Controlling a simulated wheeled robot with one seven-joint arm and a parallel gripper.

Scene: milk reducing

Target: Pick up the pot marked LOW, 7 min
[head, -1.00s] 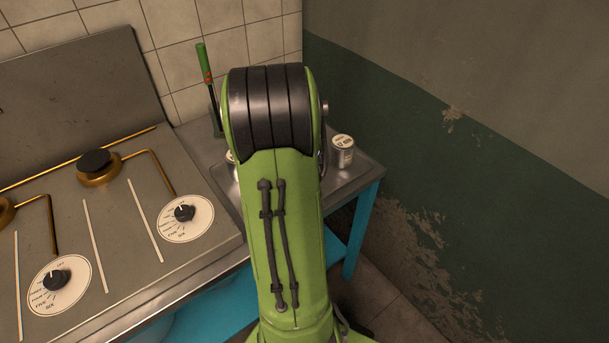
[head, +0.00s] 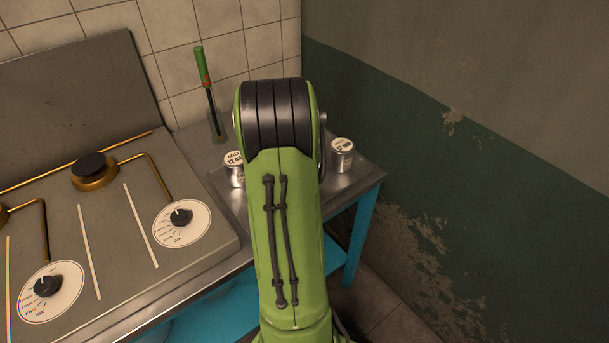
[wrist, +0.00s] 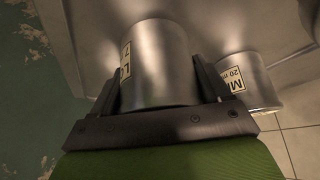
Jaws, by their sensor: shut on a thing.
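The pot marked LOW (wrist: 158,65) is a plain metal cylinder in the middle of the wrist view. Part of its cream label shows at its left side, with "LO" and a 7 partly readable. My gripper (wrist: 160,80) has one dark finger on each side of this pot and is shut on it. I cannot tell whether the pot touches the surface beneath. In the head view my green arm hides the gripper and this pot.
Another metal pot (wrist: 248,90), label starting "MI" and "20 m", stands close to the right finger. In the head view, pots show left (head: 235,175) and right (head: 342,160) of my arm on a metal table (head: 345,190). A green-handled tool (head: 203,68) stands behind; a stove (head: 110,225) is left.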

